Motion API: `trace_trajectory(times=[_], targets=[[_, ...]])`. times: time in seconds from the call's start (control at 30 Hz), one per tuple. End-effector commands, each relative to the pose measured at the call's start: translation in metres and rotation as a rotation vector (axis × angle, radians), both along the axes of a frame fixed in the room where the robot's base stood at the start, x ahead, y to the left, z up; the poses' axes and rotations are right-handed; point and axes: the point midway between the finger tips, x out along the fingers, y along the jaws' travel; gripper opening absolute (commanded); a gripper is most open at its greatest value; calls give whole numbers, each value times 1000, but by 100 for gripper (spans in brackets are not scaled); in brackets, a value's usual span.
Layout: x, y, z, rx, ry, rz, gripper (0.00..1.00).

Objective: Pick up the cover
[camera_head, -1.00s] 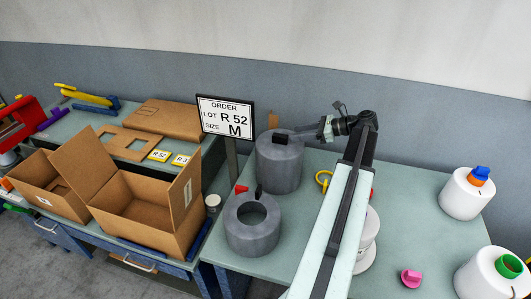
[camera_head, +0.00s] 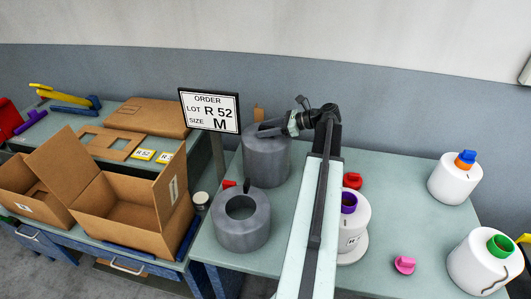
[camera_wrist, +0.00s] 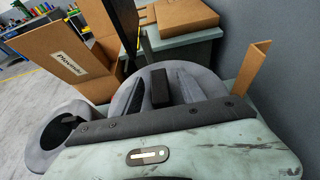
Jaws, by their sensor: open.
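The cover is the grey round top (camera_wrist: 212,82) of the tall grey cylinder (camera_head: 266,160). A black block-shaped handle (camera_wrist: 160,88) stands on it. My gripper (camera_head: 270,130) is over the top of this cylinder. In the wrist view my gripper (camera_wrist: 160,76) is open, with its grey fingers on either side of the black handle and a gap beside it. I cannot tell whether the fingers touch the cover. In the head view the gripper largely hides the handle.
A lower grey cylinder with a round opening (camera_head: 242,228) stands in front, with a small red piece (camera_head: 229,184) behind it. The order sign (camera_head: 210,111) stands close on the left. An open carton (camera_head: 120,225) is at left.

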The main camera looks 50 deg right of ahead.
Motion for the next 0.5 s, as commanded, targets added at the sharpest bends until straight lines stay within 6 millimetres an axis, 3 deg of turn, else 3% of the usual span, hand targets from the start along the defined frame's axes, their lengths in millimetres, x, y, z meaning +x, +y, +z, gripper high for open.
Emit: trace_trajectory(times=[0.03,0.2,0.5], targets=[[0,0,0,0,0,0,44],[0,0,0,0,0,1,0],[0,0,0,0,0,1,0]])
